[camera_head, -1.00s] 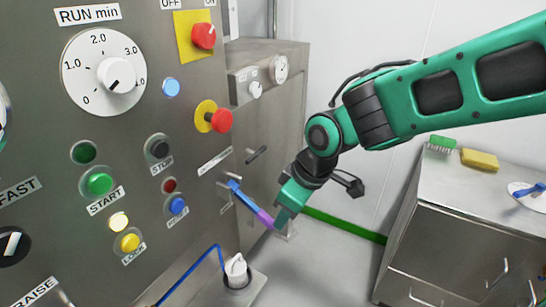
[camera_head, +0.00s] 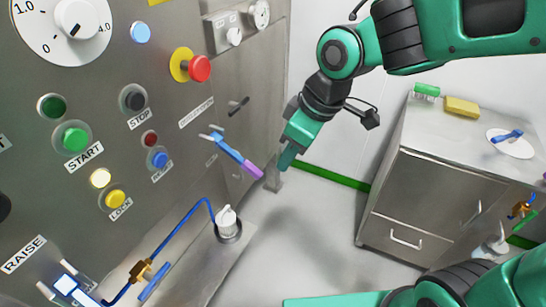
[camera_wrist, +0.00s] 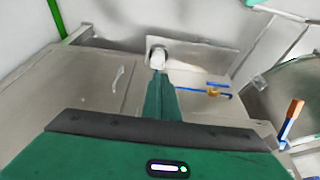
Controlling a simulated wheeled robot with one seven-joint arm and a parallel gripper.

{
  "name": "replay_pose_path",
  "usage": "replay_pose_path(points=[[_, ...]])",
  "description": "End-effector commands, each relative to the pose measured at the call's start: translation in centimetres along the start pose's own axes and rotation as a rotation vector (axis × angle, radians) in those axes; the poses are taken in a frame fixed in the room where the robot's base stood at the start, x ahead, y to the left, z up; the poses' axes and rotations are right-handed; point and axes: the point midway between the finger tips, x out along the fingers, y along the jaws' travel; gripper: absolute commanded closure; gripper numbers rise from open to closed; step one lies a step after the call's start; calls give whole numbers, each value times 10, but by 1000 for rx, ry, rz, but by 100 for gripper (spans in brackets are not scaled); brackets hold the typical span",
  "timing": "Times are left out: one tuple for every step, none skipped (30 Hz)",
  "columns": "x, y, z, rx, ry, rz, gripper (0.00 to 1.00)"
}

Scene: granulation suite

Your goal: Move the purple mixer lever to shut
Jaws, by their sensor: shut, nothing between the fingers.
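The lever (camera_head: 240,161) juts from the steel panel in the head view, with a blue shaft and a purple end. It slants down to the right. Small labels beside it are too blurred to read. My gripper (camera_head: 287,160) is shut and empty, pointing down just right of the purple end, with a small gap showing in the picture. In the wrist view my closed fingers (camera_wrist: 160,82) point away from the camera. A blue stick with an orange end (camera_wrist: 292,120) stands at the right there; I cannot tell if it is the same lever.
A dark handle (camera_head: 238,104) sits above the lever. A white capped fitting (camera_head: 227,222) with a blue hose stands on a ledge below. The panel carries a red stop knob (camera_head: 199,68) and several buttons. A steel cabinet (camera_head: 420,185) stands right; floor between is clear.

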Motion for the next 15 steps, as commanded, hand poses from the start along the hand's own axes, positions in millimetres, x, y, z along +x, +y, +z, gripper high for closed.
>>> replay_pose_path(points=[[-7, 0, 5, 0, 3, 3, 100], [-11, 0, 8, 1, 4, 4, 100], [-15, 0, 14, 1, 2, 3, 100], [-19, -1, 17, -1, 3, 2, 100], [-22, -1, 20, -1, 4, 2, 100], [-27, 0, 25, -1, 3, 3, 100], [-30, -1, 28, -1, 3, 3, 100], [-33, -1, 31, -1, 4, 2, 100], [-37, -1, 35, -1, 4, 2, 100], [-40, -1, 37, -1, 3, 2, 100], [-42, -1, 40, -1, 3, 2, 100], [-45, -1, 43, -2, 3, 2, 100], [-47, -1, 45, -2, 3, 1, 100], [-48, -1, 46, -3, 2, 0, 100], [-50, -1, 48, -4, 2, 0, 100]])
